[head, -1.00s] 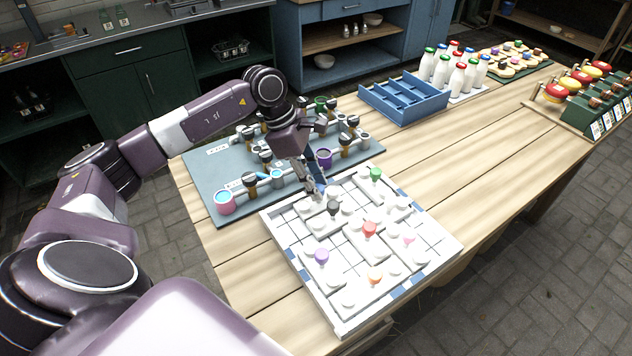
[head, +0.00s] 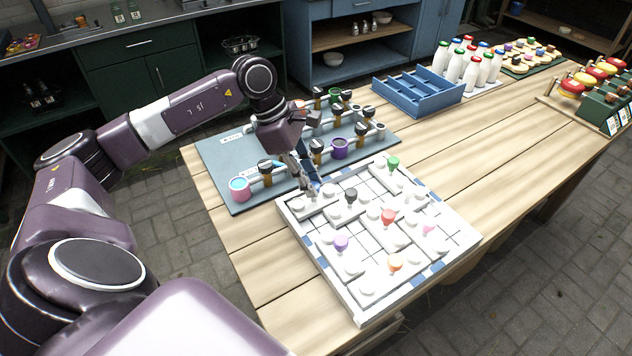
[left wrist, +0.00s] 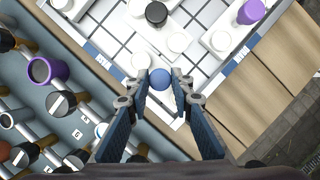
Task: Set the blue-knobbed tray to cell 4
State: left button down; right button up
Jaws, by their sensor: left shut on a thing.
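The white puzzle board (head: 352,309) with blue edge marks holds several white trays with coloured knobs. The blue knob (left wrist: 160,79) sits between the fingertips of my left gripper (left wrist: 160,85) in the left wrist view, by the board's edge. In the head view my left gripper (head: 313,186) points down at the board's left corner, shut on the blue knob. The black knob (head: 351,195) is just to its right; the purple knob (head: 341,243) is nearer. The fingers partly hide the blue-knobbed tray. I cannot read a cell 4 mark.
Green (head: 393,162), red (head: 388,215) and orange (head: 395,262) knobs stand on other trays. A grey-blue panel (head: 215,160) with taps and cups lies close behind the gripper. A blue crate (head: 410,95) and milk bottles (head: 470,72) stand farther back.

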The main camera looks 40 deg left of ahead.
pick_arm(q)
jog(key=shift+a+f, duration=0.1)
jog(key=shift+s, duration=0.1)
jog(key=c, duration=2)
grip_release()
jog(key=shift+c, duration=0.2)
jog(key=o, duration=0.3)
jog(key=shift+s, duration=0.15)
jog(key=v, duration=1.2)
pick_arm(e)
jog(key=shift+w+d+r, duration=0.1)
jog(key=shift+w+d, duration=0.1)
jog(key=shift+w, duration=0.55)
